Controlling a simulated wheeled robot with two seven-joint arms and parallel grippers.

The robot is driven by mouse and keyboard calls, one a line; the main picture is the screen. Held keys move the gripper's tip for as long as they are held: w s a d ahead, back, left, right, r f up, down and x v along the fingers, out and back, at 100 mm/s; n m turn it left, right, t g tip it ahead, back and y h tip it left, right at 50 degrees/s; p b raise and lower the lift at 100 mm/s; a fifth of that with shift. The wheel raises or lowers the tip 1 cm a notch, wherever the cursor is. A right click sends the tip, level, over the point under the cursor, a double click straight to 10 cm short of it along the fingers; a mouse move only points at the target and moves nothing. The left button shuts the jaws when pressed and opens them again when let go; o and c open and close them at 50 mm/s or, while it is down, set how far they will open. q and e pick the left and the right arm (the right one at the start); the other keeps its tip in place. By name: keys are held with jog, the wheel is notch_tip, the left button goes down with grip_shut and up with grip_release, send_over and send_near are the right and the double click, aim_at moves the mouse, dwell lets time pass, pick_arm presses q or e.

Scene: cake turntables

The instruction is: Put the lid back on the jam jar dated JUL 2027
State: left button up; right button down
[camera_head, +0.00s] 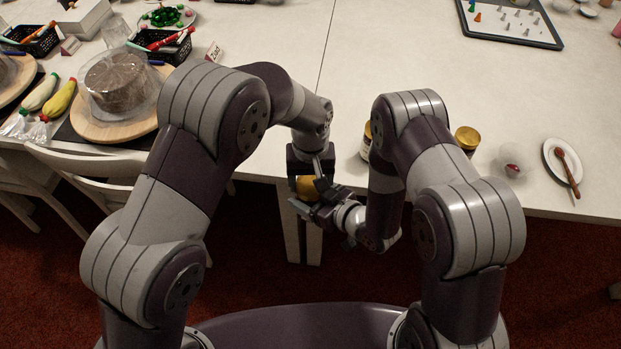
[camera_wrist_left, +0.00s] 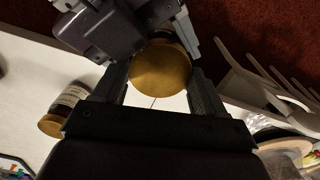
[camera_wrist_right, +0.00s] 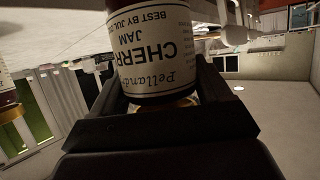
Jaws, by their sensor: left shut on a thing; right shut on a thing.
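The jam jar (camera_wrist_right: 155,50) fills the middle of the right wrist view, upside down in the picture. Its cream label reads CHERRY JAM and BEST BY JUL; the year cannot be read. My right gripper (camera_head: 328,207) is shut on this jar, off the table's front edge. The gold lid (camera_head: 306,187) is at the jar's top, and its round face (camera_wrist_left: 160,68) shows in the left wrist view. My left gripper (camera_wrist_left: 160,85) points down from above and is shut on the lid. I cannot tell whether the lid is seated.
Two more jars, one left (camera_head: 366,140) and one gold-lidded (camera_head: 467,138), stand near the table's front edge, partly behind my right arm. A plate with a spoon (camera_head: 562,160) is to the right. A covered cake (camera_head: 117,82) is at left. The middle of the table is clear.

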pick_arm(q)
jog(key=o, duration=1.2)
jog(key=shift+c, duration=0.2)
jog(key=shift+r, duration=2.3)
jog(key=shift+c, duration=0.4)
jog(key=shift+r+n, duration=0.4)
jog(key=shift+n, duration=0.3)
notch_tip(320, 180, up, 3)
jog(key=n, duration=0.5)
jog(key=shift+f, duration=0.15)
jog(key=shift+f, duration=0.1)
